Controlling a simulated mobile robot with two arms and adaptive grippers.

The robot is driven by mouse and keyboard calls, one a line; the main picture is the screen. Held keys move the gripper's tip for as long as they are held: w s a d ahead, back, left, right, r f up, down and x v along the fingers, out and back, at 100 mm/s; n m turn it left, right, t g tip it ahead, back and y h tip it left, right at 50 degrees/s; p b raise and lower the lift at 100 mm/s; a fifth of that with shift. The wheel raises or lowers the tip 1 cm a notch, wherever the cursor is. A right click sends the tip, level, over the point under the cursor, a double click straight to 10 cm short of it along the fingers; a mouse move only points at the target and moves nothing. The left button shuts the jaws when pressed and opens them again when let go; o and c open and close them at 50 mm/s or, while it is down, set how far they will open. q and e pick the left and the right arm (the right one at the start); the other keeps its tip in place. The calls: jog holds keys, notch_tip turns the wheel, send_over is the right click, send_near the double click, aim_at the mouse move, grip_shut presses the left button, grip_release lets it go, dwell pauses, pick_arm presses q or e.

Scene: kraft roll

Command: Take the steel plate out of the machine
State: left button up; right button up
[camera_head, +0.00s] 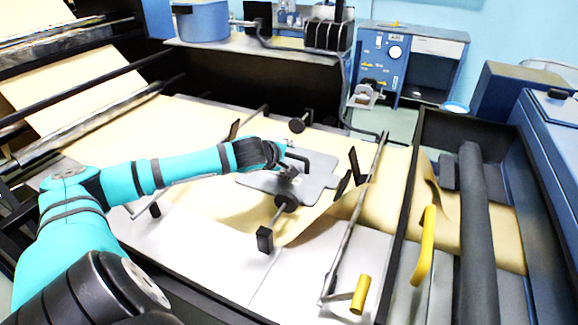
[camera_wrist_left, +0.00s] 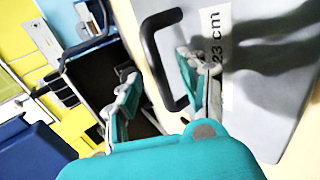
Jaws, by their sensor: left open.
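The steel plate (camera_head: 318,178) is a flat grey sheet with rounded corners, lying on the kraft paper in the middle of the machine. It has a black bar handle (camera_head: 298,158) on top. In the left wrist view the plate (camera_wrist_left: 285,95) fills the right side, with a "23 cm" label beside the handle (camera_wrist_left: 150,60). My left gripper (camera_head: 287,168) is over the plate's left part at the handle. In the wrist view its open fingers (camera_wrist_left: 158,72) appear on either side of the handle, not closed on it. My right gripper is not in view.
Kraft paper (camera_head: 205,120) runs across the machine bed. Black knobs and rods (camera_head: 286,202) stand close around the plate. A long metal bar (camera_head: 350,220) and yellow handles (camera_head: 425,245) lie to the right. The pale front bed (camera_head: 205,260) is bare.

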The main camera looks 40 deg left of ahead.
aim_at(289, 162)
pick_arm(q)
jog(key=shift+x, duration=1.35)
grip_shut()
jog(key=shift+r, duration=0.25)
